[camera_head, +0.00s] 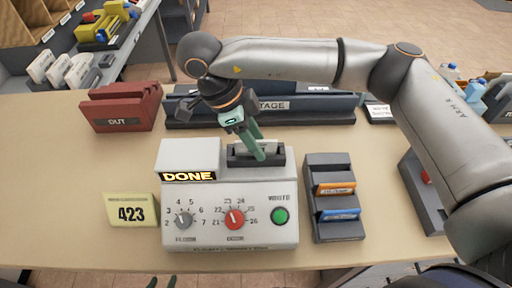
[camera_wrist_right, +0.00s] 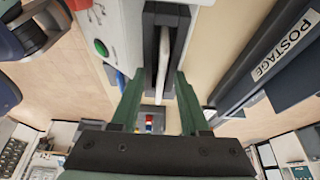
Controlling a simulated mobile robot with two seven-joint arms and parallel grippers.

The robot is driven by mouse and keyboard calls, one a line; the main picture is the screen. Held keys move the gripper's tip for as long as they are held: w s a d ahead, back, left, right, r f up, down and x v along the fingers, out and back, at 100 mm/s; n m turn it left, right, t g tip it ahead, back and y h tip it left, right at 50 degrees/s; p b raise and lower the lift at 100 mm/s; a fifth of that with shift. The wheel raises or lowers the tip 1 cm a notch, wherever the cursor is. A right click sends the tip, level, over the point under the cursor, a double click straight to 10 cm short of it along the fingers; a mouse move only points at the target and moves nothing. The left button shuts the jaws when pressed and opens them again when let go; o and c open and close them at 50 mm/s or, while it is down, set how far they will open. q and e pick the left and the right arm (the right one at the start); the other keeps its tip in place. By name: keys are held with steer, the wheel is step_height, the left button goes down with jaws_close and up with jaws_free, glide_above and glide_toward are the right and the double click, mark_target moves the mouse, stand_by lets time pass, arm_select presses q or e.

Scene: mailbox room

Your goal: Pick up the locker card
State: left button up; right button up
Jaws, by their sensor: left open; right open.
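The locker card (camera_wrist_right: 164,60) is a thin pale card standing upright in the dark slot of the grey card machine (camera_head: 230,232); its pale edge also shows behind my gripper in the head view (camera_head: 271,146). The machine's display reads DONE. My right gripper (camera_head: 257,150) reaches down over the slot. In the right wrist view its green fingers (camera_wrist_right: 157,100) are apart, one on each side of the card's line, with visible gaps.
A yellow sign (camera_head: 131,210) reading 423 stands left of the machine. A dark rack (camera_head: 334,177) with orange and blue cards stands at its right. A red OUT tray (camera_head: 122,108) and a dark POSTAGE holder (camera_head: 310,110) are behind. The front left table is clear.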

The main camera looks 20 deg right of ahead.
steer(key=shift+f, duration=0.1)
stand_by(0.3)
jaws_close()
stand_by(0.4)
